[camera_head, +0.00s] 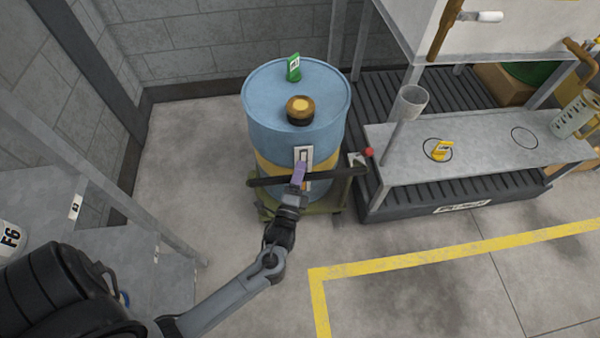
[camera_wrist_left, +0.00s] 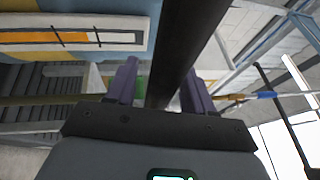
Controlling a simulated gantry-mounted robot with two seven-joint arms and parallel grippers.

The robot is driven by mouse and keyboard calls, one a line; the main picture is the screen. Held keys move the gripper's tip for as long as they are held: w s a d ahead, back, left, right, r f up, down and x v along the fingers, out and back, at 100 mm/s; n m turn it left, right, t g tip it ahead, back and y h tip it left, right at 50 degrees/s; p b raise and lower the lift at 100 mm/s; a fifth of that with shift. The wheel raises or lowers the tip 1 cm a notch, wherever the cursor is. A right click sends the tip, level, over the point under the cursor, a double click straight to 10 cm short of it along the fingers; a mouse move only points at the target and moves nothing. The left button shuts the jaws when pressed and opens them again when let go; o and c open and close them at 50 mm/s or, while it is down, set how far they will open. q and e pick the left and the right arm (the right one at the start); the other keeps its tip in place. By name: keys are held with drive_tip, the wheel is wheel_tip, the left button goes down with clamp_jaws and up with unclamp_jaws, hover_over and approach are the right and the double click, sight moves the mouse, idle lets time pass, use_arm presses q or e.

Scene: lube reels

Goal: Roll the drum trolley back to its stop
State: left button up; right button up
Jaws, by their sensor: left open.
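The drum trolley (camera_head: 268,212) is a low green base under a blue drum (camera_head: 262,116) with a yellow band. Its dark handle bar (camera_head: 335,176) crosses in front of the drum. My left gripper (camera_head: 299,172) is at the middle of this bar. In the left wrist view the bar (camera_wrist_left: 184,50) runs between the two purple fingers of my left gripper (camera_wrist_left: 158,78), which are open around it. I cannot tell whether either finger touches it. A white level strip (camera_wrist_left: 35,37) on the drum shows there too. My right gripper is out of view.
A grey metal bench (camera_head: 485,158) on a dark grated platform stands to the right, close to the trolley. A small bracket with a red knob (camera_head: 369,152) is at its corner. Grey shelving (camera_head: 95,215) stands left. Floor left of the drum is clear.

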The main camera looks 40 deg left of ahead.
use_arm(q)
drive_tip(key=shift+w+a+r, duration=0.1)
drive_tip(key=shift+w+a, duration=0.15)
drive_tip(key=shift+w, duration=0.1)
clamp_jaws()
